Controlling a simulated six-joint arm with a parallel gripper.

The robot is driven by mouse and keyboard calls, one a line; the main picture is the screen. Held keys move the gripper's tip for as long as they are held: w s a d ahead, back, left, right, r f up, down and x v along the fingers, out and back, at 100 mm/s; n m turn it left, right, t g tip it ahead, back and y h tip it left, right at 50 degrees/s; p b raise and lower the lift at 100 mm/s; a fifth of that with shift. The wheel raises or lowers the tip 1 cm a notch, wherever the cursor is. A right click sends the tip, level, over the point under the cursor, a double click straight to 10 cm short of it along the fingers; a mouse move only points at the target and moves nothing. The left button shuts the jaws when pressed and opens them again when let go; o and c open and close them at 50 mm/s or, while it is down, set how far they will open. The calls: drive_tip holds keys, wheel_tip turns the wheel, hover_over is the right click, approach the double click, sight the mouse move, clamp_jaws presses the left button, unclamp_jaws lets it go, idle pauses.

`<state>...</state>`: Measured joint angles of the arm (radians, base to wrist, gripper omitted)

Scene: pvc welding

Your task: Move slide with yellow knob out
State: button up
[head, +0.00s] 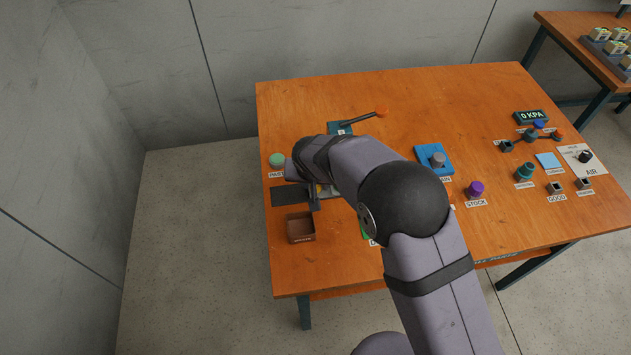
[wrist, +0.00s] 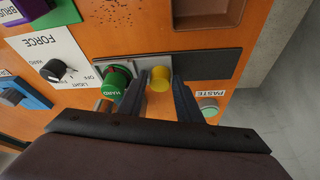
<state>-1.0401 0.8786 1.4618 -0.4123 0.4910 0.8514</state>
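The yellow knob (wrist: 159,78) sits on a dark flat slide track (wrist: 205,62) in the wrist view. My gripper (wrist: 163,80) is open, with one finger on each side of the knob. The left finger is close beside the knob, and a gap shows on the right. I cannot tell whether either finger touches it. In the head view my gripper (head: 315,197) is over the slide's dark plate (head: 289,196), and my arm hides most of the slide and knob.
A green knob marked HARD (wrist: 115,82) stands just left of my fingers, and a PASTE button (wrist: 208,108) to the right. A FORCE panel with a black dial (wrist: 55,70) is further left. A brown open box (head: 300,228) sits in front of the slide in the head view.

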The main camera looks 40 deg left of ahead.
drive_tip(key=shift+c, duration=0.6)
clamp_jaws()
drive_tip(key=s+a+b, duration=0.5)
drive_tip(key=s+a, duration=0.2)
drive_tip(key=shift+s+a, duration=0.25)
drive_tip(key=shift+r, duration=0.1)
drive_tip(key=shift+o, duration=0.6)
unclamp_jaws()
drive_tip(key=shift+s, duration=0.1)
drive_tip(key=b+v, duration=0.1)
drive_tip(key=v, duration=0.6)
